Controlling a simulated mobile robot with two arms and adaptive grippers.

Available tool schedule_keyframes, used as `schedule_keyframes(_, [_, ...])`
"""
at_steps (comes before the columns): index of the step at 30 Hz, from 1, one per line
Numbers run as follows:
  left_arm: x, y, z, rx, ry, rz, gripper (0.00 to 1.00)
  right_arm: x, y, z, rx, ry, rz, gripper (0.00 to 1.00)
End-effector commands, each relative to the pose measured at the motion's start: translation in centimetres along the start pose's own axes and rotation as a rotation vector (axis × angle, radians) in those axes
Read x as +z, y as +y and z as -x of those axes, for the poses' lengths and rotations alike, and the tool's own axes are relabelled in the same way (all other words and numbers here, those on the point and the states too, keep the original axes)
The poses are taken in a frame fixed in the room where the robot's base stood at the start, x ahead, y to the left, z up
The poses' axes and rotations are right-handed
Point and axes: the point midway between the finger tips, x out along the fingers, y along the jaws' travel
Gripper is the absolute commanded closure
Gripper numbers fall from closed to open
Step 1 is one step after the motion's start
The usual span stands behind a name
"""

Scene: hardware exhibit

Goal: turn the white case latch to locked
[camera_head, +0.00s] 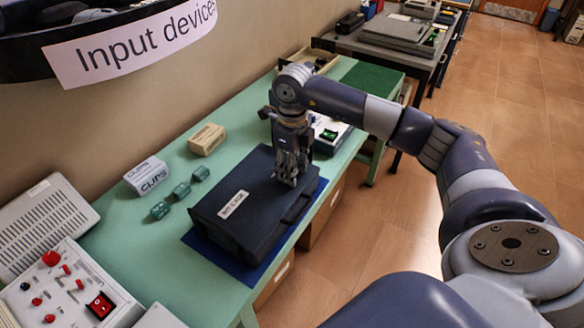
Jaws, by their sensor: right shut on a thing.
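A dark case (238,226) with a white "BIT CASE" label (233,204) lies closed on a blue mat (219,264) on the green table. My right gripper (287,181) points straight down at the top of the case, near its far right part. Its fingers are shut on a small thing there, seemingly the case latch. The fingers hide the latch, so neither its white colour nor its angle shows. My left gripper is out of view.
Left of the case are a box of clips (148,177), a tan box (207,139) and several small green blocks (181,189). A control panel (66,292) with red knobs stands at front left. A white device (327,134) stands behind the gripper. Open floor lies right.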

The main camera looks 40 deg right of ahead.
Motion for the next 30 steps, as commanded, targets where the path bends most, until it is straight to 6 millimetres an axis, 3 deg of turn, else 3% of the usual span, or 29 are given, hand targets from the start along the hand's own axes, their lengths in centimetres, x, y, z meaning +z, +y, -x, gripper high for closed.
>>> schedule_keyframes(19, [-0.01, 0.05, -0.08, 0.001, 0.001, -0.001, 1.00, -0.03, -0.03, 0.04, 0.000, -0.001, -0.048, 0.88])
schedule_keyframes(20, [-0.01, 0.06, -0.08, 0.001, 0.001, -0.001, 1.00, -0.03, -0.03, 0.04, 0.000, -0.001, -0.048, 0.57])
schedule_keyframes(22, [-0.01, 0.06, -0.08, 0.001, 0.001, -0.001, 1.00, -0.03, -0.03, 0.04, 0.000, -0.001, -0.048, 0.43])
schedule_keyframes(30, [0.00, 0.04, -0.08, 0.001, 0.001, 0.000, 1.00, -0.04, -0.02, 0.02, 0.000, -0.001, -0.046, 0.43])
